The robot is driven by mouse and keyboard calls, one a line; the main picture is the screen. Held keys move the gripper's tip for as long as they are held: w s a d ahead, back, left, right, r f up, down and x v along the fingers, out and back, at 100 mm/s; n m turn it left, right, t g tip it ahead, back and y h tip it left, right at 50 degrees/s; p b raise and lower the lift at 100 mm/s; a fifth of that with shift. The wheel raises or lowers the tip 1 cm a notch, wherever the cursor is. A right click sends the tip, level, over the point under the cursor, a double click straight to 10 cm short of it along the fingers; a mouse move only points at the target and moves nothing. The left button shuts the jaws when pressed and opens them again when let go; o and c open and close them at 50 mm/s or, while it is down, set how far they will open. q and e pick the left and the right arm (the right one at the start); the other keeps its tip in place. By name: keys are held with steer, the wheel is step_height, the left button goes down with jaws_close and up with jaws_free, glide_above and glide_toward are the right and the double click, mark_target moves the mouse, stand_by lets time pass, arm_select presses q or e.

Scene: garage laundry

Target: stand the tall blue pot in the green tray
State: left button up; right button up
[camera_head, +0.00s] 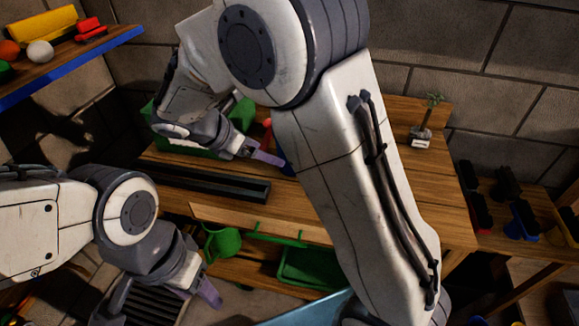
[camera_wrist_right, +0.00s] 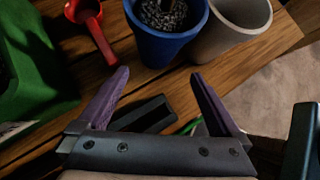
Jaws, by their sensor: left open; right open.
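The blue pot (camera_wrist_right: 160,45), filled with grey gravel, stands on the wooden bench in the right wrist view. In the head view only a blue sliver (camera_head: 287,168) shows beside my right arm. My right gripper (camera_wrist_right: 159,74) is open and empty, its purple fingers spread just short of the pot; it also shows in the head view (camera_head: 262,155). A shallow green tray (camera_head: 312,268) lies on the lower shelf, partly hidden by my right arm. My left gripper (camera_head: 200,290) is open and empty at the lower left, off the bench.
A beige pot (camera_wrist_right: 228,38) stands close beside the blue pot. A red scoop (camera_wrist_right: 98,38) and a green bin (camera_wrist_right: 35,75) are to its left. A dark rack (camera_head: 215,182) lies along the bench front. A green mug (camera_head: 222,241) is below; a small plant (camera_head: 423,130) is at right.

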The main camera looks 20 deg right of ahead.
mark_target(281, 157)
steer(key=x, duration=0.5)
steer(key=shift+w+r+b, duration=0.1)
steer(key=shift+w+b, duration=0.15)
steer(key=shift+b, duration=0.1)
steer(key=shift+b+x, duration=0.45)
steer(key=shift+x, duration=2.5)
